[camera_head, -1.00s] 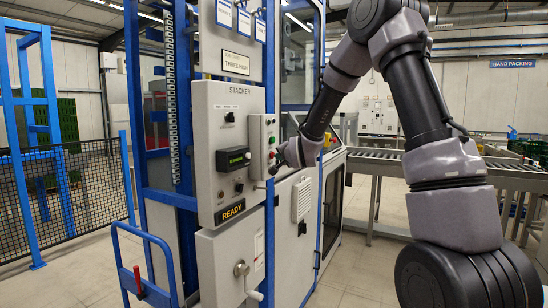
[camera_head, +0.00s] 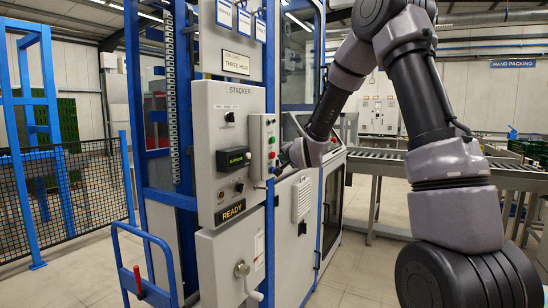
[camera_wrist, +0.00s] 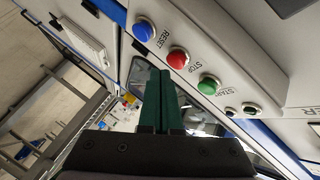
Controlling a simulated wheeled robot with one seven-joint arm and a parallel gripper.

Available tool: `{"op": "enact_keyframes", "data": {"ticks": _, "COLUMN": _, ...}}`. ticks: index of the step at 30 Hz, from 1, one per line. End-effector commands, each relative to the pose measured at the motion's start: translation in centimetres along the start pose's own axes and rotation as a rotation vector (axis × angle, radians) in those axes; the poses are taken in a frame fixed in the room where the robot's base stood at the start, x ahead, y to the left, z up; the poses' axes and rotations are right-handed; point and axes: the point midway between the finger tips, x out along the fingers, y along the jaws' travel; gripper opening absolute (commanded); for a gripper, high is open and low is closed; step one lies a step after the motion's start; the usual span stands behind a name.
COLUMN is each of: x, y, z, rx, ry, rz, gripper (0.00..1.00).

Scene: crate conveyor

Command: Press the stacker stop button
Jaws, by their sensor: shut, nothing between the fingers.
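The red STOP button (camera_wrist: 178,58) sits on a grey button box between the blue RESET button (camera_wrist: 143,30) and the green START button (camera_wrist: 209,84) in the wrist view. In the head view the button box (camera_head: 257,133) is on the right side of the STACKER panel, and the red button (camera_head: 271,155) shows small. My gripper (camera_wrist: 160,75) has its dark green fingers together and empty. Their tips appear just below the STOP button in the wrist picture; the gap in depth is hard to tell. In the head view my wrist hides most of the fingers.
The STACKER panel (camera_head: 228,108) carries a lit green display (camera_head: 234,159) and a READY sign (camera_head: 230,211). A grey cabinet (camera_head: 294,260) stands below and right. A blue handrail (camera_head: 145,237) is at front left, and a roller conveyor (camera_head: 430,161) lies behind my arm.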

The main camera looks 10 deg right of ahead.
Motion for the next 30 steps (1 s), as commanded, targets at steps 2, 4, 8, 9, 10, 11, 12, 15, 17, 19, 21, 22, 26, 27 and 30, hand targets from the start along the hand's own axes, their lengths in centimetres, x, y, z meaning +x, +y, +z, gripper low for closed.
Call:
{"op": "enact_keyframes", "data": {"ticks": 2, "x": 0.0, "y": 0.0, "z": 0.0, "rx": 0.000, "ry": 0.000, "rz": 0.000, "gripper": 0.00}}
{"op": "enact_keyframes", "data": {"ticks": 4, "x": -0.1, "y": 0.1, "z": -0.1, "rx": 0.000, "ry": 0.001, "rz": 0.000, "gripper": 0.00}}
{"op": "enact_keyframes", "data": {"ticks": 8, "x": -0.9, "y": 0.6, "z": -0.8, "rx": 0.000, "ry": 0.003, "rz": 0.000, "gripper": 0.00}}
{"op": "enact_keyframes", "data": {"ticks": 9, "x": -1.2, "y": 0.8, "z": -1.0, "rx": 0.000, "ry": 0.003, "rz": 0.001, "gripper": 0.00}}
{"op": "enact_keyframes", "data": {"ticks": 10, "x": -1.4, "y": 1.0, "z": -1.1, "rx": -0.001, "ry": 0.002, "rz": 0.001, "gripper": 0.00}}
{"op": "enact_keyframes", "data": {"ticks": 11, "x": -1.6, "y": 1.2, "z": -1.3, "rx": -0.001, "ry": 0.002, "rz": 0.001, "gripper": 0.00}}
{"op": "enact_keyframes", "data": {"ticks": 12, "x": -1.9, "y": 1.4, "z": -1.4, "rx": 0.001, "ry": 0.002, "rz": 0.001, "gripper": 0.00}}
{"op": "enact_keyframes", "data": {"ticks": 15, "x": -2.6, "y": 1.9, "z": -2.0, "rx": -0.001, "ry": 0.002, "rz": 0.001, "gripper": 0.00}}
{"op": "enact_keyframes", "data": {"ticks": 17, "x": -2.9, "y": 2.1, "z": -2.2, "rx": 0.000, "ry": 0.002, "rz": 0.000, "gripper": 0.00}}
{"op": "enact_keyframes", "data": {"ticks": 19, "x": -3.2, "y": 2.4, "z": -2.4, "rx": 0.000, "ry": 0.001, "rz": 0.000, "gripper": 0.00}}
{"op": "enact_keyframes", "data": {"ticks": 21, "x": -3.4, "y": 2.5, "z": -2.5, "rx": 0.000, "ry": 0.001, "rz": 0.000, "gripper": 0.00}}
{"op": "enact_keyframes", "data": {"ticks": 22, "x": -3.5, "y": 2.5, "z": -2.6, "rx": 0.000, "ry": 0.001, "rz": 0.000, "gripper": 0.00}}
{"op": "enact_keyframes", "data": {"ticks": 26, "x": -3.5, "y": 2.5, "z": -2.6, "rx": 0.000, "ry": 0.000, "rz": 0.000, "gripper": 0.00}}
{"op": "enact_keyframes", "data": {"ticks": 27, "x": -3.5, "y": 2.5, "z": -2.6, "rx": 0.000, "ry": 0.000, "rz": 0.000, "gripper": 0.00}}
{"op": "enact_keyframes", "data": {"ticks": 30, "x": -3.5, "y": 2.5, "z": -2.6, "rx": 0.000, "ry": 0.000, "rz": 0.000, "gripper": 0.00}}
